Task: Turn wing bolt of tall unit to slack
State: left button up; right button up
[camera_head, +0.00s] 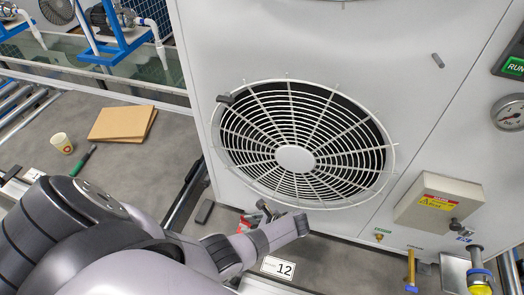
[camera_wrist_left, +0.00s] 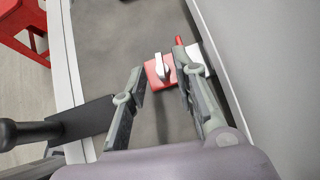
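The tall unit is a white cabinet (camera_head: 420,90) with a round fan grille (camera_head: 294,157). A small dark grey knob (camera_head: 225,98) sits at the grille's upper left edge. A small grey bar (camera_head: 438,60) sits on the panel at upper right. I cannot tell which of these is the wing bolt. My left gripper (camera_head: 283,222) is in front of the cabinet, below the grille. In the left wrist view my left gripper (camera_wrist_left: 158,78) is open, with nothing held. A red block with a pale lever (camera_wrist_left: 160,69) shows beyond its fingertips. My right gripper is not in view.
A yellow-labelled box (camera_head: 438,204), a pressure gauge (camera_head: 509,112) and pipe fittings (camera_head: 478,270) are at right. A cardboard piece (camera_head: 123,123), a paper cup (camera_head: 62,143) and a green-handled tool (camera_head: 84,160) lie on the grey surface at left. A red stool (camera_wrist_left: 22,25) shows in the wrist view.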

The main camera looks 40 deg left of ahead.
pick_arm(q)
jog(key=v, duration=0.9)
jog(key=shift+d, duration=0.15)
